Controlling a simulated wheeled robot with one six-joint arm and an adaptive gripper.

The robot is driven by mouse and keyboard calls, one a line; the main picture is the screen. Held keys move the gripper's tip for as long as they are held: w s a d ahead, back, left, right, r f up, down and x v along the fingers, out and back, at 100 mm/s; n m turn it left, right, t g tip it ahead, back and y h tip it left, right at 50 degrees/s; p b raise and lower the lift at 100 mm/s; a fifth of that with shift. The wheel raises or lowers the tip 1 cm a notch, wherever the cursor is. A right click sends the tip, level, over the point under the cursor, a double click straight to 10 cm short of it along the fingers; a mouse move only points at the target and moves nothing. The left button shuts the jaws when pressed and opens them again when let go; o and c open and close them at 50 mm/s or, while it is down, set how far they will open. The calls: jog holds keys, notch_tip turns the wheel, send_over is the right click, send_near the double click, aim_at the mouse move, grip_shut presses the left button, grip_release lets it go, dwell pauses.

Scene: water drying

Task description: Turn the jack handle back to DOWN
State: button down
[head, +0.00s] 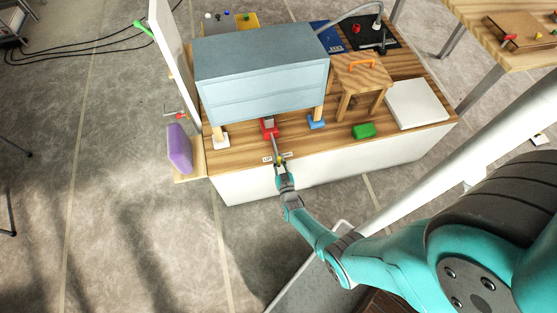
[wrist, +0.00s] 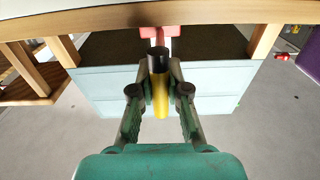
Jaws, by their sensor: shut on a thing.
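The red jack (head: 268,127) sits at the front of the table under the blue-grey cabinet (head: 262,75). Its metal handle (head: 275,145) sticks out toward the table's front edge, near a small white label (head: 267,158) whose wording I cannot fully read. My gripper (head: 281,164) is at the handle's outer end. In the wrist view my gripper (wrist: 159,105) has its two fingers on either side of the handle's yellow grip (wrist: 160,97) with a dark part behind it, and is shut on it. The red jack (wrist: 159,32) shows beyond.
A green block (head: 363,131), a blue block (head: 316,122) and a small wooden stool (head: 361,79) stand on the table. A white slab (head: 417,104) lies at right. A purple block (head: 179,148) stands at the left end.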

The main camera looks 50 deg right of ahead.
jog(key=n, duration=1.5)
jog(key=shift+n, duration=0.3)
jog(key=n, duration=0.4)
jog(key=shift+n, duration=0.3)
jog(key=n, duration=0.4)
jog(key=c, duration=1.4)
grip_release()
jog(key=shift+s+n, duration=0.1)
jog(key=shift+n, duration=2.6)
jog(key=shift+c, duration=0.2)
jog(key=shift+f, duration=0.1)
